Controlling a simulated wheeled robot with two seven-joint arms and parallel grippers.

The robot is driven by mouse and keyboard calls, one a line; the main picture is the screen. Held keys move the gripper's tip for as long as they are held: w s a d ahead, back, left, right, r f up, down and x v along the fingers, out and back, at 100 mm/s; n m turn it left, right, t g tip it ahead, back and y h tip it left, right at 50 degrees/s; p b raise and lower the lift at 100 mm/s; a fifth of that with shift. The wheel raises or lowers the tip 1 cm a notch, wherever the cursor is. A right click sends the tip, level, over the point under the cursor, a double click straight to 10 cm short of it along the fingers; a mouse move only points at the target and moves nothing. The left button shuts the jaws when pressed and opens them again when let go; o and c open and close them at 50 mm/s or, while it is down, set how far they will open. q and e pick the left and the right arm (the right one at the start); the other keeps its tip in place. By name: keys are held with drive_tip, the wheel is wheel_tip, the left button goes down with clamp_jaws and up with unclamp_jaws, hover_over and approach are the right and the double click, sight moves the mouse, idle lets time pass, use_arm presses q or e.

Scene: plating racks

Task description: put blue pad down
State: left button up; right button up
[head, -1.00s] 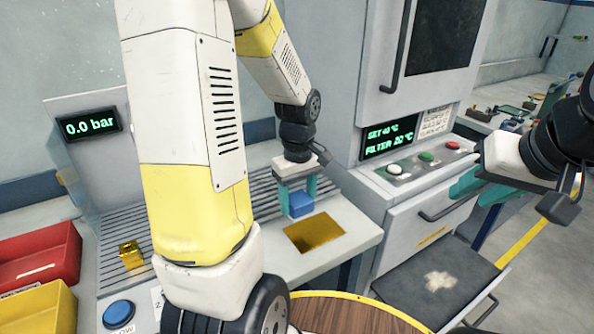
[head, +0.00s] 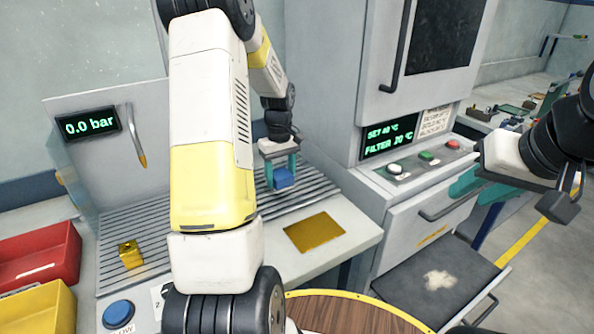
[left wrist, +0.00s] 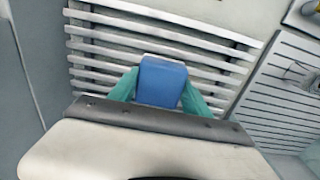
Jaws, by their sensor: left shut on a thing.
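The blue pad (head: 283,179) is held between the teal fingers of my left gripper (head: 281,172), over the slatted grille at the back of the bench. In the left wrist view the blue pad (left wrist: 162,82) sits between both fingertips, with the slats (left wrist: 215,62) behind it. I cannot tell whether the pad touches the slats. My right gripper (head: 478,182) is at the right, in front of the machine's panel. Its teal fingers show only partly, so its opening is unclear.
A gold plate (head: 314,232) lies on the bench, right of the grille. A small yellow block (head: 131,255) sits at the left of the slats. A blue button (head: 118,314), a red bin (head: 40,256) and a yellow bin (head: 38,306) are at the left. The grey machine (head: 335,110) stands right of the grille.

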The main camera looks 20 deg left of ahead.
use_arm(q)
drive_tip(key=shift+f, duration=0.8)
drive_tip(key=shift+f, duration=0.1)
drive_tip(key=o, duration=1.2)
wheel_tip(320, 180, up, 12)
drive_tip(key=shift+f, duration=0.1)
wheel_tip(320, 180, up, 4)
drive_tip(key=m+t, duration=0.1)
hover_over(281, 174)
drive_tip(key=s+d, duration=0.2)
drive_tip(key=s, duration=0.1)
drive_tip(key=s+d+r+m+t, duration=0.2)
drive_tip(key=s+d+r+m, duration=0.1)
drive_tip(key=s+d+r, duration=0.3)
drive_tip(key=s+d+m+t+h, duration=0.1)
drive_tip(key=s+d+m, duration=0.1)
drive_tip(key=s, duration=0.5)
drive_tip(key=s+d+r+m+t+h, duration=0.1)
drive_tip(key=s+d+m+t, duration=0.1)
drive_tip(key=s, duration=0.6)
drive_tip(key=shift+d+r+m, duration=0.3)
drive_tip(key=shift+d+m, duration=0.25)
drive_tip(key=shift+m, duration=0.55)
